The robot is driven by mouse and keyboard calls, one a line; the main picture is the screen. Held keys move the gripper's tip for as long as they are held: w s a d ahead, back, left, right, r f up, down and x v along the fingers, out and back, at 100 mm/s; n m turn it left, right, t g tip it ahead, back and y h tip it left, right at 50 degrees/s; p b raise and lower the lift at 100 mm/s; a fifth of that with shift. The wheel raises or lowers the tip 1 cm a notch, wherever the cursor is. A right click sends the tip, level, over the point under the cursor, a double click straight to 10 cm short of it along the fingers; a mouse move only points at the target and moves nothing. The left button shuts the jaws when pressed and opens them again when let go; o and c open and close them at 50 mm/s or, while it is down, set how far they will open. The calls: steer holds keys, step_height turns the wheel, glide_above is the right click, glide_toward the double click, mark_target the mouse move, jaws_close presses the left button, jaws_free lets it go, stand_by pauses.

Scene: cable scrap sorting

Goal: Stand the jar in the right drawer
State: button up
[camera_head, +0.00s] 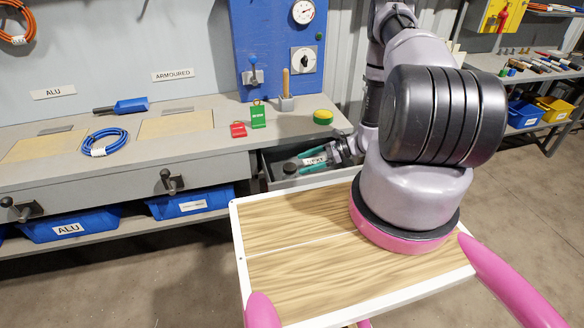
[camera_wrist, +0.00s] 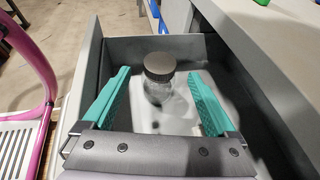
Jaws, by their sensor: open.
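A clear glass jar (camera_wrist: 160,92) with a dark grey lid stands upright in the open right drawer (camera_wrist: 128,48) in the wrist view. My gripper (camera_wrist: 160,76) is open, its two teal fingers on either side of the jar. A gap shows between the jar and each finger. The jar's base is hard to make out against the pale surface below it. In the head view my gripper (camera_head: 312,160) reaches into the drawer (camera_head: 266,175) at the bench's right end, and my arm hides part of that area.
The drawer walls stand close around my fingers. A wood-topped tray (camera_head: 300,240) is in front.

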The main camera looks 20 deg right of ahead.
steer(key=shift+v, duration=1.4)
steer(key=a+r+n+g+h, duration=0.2)
steer(key=r+n, duration=0.3)
steer(key=r, duration=1.2)
steer(key=a+r+n+g+h, duration=0.15)
steer(key=r+n, duration=0.25)
steer(key=r, duration=1.2)
steer(key=s+a+r+n+t+h, duration=0.1)
steer(key=s+r+n+t+h, duration=0.6)
steer(key=s+r, duration=1.3)
step_height(320, 180, up, 3)
steer(key=shift+a+r, duration=0.2)
steer(key=shift+a, duration=0.05)
steer(key=shift+s+d+t+h, duration=0.1)
steer(key=shift+s+t+h, duration=0.05)
steer(key=shift+t+h, duration=0.1)
